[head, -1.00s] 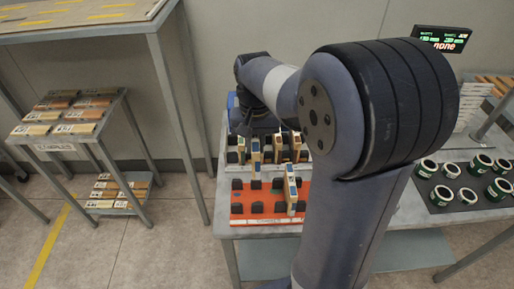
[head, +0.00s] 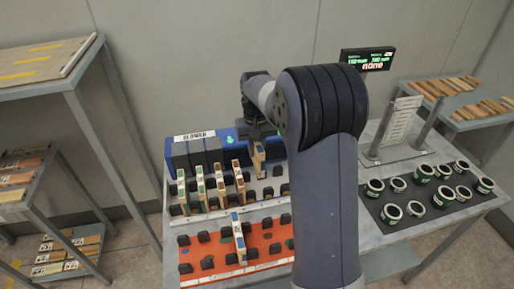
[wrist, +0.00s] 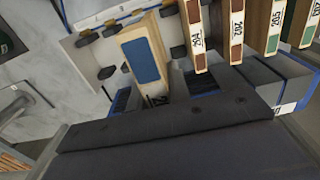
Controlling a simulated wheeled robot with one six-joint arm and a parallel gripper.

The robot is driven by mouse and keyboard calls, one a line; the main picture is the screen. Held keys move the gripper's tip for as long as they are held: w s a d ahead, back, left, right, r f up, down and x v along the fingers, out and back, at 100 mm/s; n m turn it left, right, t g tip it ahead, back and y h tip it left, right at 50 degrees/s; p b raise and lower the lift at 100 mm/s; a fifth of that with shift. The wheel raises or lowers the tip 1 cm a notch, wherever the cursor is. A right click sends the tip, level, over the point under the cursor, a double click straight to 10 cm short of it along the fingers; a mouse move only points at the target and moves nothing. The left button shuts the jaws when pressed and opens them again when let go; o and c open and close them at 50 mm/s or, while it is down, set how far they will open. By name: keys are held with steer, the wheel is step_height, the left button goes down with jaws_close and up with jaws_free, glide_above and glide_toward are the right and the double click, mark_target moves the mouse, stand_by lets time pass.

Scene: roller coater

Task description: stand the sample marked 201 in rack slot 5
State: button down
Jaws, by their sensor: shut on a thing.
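My gripper (head: 262,134) is over the right part of the white rack (head: 250,211), shut on an upright wooden sample with a blue patch (head: 258,160). In the wrist view this sample (wrist: 143,60) stands between the dark fingers (wrist: 160,92); its number is mostly hidden, so I cannot read it. Its foot is at the rack's dark pegs; I cannot tell whether it is seated or just above. Several samples stand to its left in the head view, including a red-patched one (head: 238,181). The wrist view shows marks 204 (wrist: 196,38) and 202 (wrist: 237,25) on neighbours.
An orange rack (head: 262,250) in front holds one blue-patched sample (head: 238,238). A blue unit with grey blocks (head: 197,153) stands behind the white rack. A lit display (head: 367,60) stands behind.

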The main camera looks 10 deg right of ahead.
step_height(320, 180, down, 6)
steer(key=b, duration=0.4)
steer(key=shift+f+b, duration=0.2)
steer(key=shift+b, duration=0.15)
steer(key=shift+f, duration=0.15)
stand_by(0.3)
steer(key=shift+f, duration=0.3)
steer(key=shift+f+b, duration=0.7)
steer(key=shift+f, duration=0.35)
steer(key=shift+f, duration=0.15)
steer(key=shift+f+b, duration=0.85)
steer(key=shift+f, duration=0.4)
